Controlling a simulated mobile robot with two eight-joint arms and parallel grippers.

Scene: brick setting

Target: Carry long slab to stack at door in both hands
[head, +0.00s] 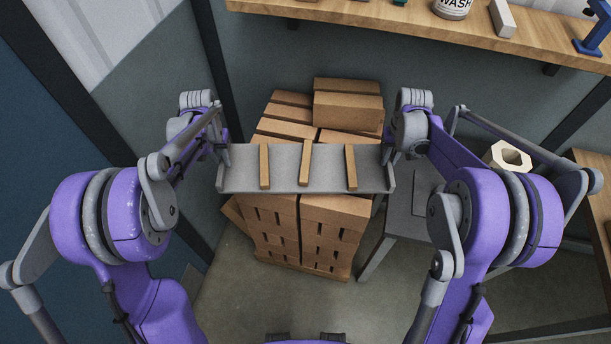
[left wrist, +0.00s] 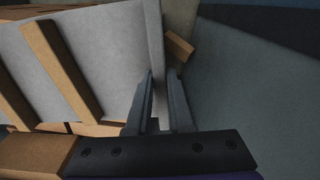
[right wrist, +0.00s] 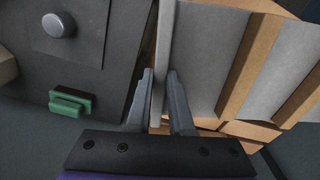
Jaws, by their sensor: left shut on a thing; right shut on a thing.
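The long slab (head: 285,181) is a grey board with three wooden strips across it and a raised lip at each end. It is held level between my two grippers, in front of and above part of the brick stack. My left gripper (head: 222,163) is shut on the slab's left end lip; in the left wrist view its fingers (left wrist: 158,100) straddle the lip. My right gripper (head: 388,163) is shut on the right end lip, also seen in the right wrist view (right wrist: 160,95). The stack (head: 300,228) of brown bricks stands on the floor, partly hidden by the slab.
A wooden shelf (head: 400,24) with a wash tub (head: 452,8) runs along the back wall above. A grey table (head: 408,215) stands right of the stack. A pale block with a hexagonal hole (head: 508,157) is further right. Floor is bare in front of the stack.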

